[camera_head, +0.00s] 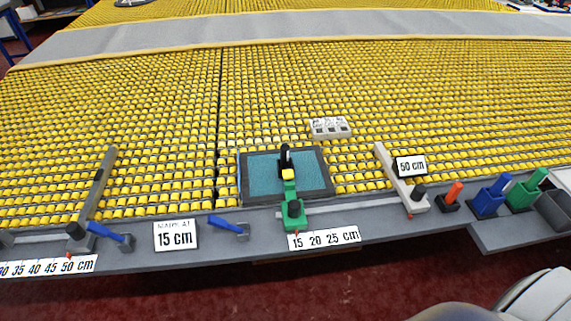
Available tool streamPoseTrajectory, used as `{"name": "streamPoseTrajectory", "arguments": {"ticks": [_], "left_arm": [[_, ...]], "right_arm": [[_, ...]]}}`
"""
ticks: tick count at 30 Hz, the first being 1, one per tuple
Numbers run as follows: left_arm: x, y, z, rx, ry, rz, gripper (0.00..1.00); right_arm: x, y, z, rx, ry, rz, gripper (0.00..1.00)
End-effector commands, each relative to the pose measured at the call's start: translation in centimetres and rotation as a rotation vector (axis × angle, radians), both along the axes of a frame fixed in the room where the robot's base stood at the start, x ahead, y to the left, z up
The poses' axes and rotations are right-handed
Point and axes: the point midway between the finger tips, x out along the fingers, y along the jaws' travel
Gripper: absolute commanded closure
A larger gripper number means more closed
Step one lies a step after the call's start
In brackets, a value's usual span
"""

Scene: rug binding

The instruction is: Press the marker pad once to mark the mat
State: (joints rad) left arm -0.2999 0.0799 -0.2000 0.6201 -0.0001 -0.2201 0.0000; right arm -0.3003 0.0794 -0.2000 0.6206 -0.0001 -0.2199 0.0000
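The teal mat (262,180) with a dark border lies on the yellow bobbly bed near the middle front. A green slider arm (291,208) reaches over its front edge from the grey rail. A small yellow pad (288,175) sits at the far end of this arm, with a black upright part (285,158) behind it; this looks like the marker pad. I cannot tell whether it touches the mat. A black knob (294,208) stands on the near end of the green arm. Neither of my grippers is in view.
The grey rail (350,222) bears a "15 cm" sign (176,235), blue levers (229,227) and a scale (324,238). A grey bar (98,183) stands left, a white bar (400,180) right. A white block (330,127) lies behind the mat. Colored holders (488,201) stand right.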

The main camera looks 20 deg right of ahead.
Motion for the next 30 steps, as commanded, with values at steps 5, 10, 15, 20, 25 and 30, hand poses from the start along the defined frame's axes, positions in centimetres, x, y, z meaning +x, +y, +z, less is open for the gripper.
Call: {"name": "streamPoseTrajectory", "arguments": {"ticks": [5, 10, 15, 20, 25, 30], "left_arm": [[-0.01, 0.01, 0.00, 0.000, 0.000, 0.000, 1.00], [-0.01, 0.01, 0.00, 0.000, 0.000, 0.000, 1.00], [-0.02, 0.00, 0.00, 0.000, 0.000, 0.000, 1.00], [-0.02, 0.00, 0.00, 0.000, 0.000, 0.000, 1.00], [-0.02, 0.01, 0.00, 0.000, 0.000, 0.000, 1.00], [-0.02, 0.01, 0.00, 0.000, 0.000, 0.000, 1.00]], "right_arm": [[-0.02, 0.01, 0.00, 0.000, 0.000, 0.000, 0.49], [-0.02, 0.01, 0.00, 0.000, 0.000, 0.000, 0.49], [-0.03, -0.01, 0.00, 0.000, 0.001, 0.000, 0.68], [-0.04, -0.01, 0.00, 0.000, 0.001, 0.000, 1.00], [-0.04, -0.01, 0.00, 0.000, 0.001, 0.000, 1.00], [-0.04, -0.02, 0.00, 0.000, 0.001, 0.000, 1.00]]}}
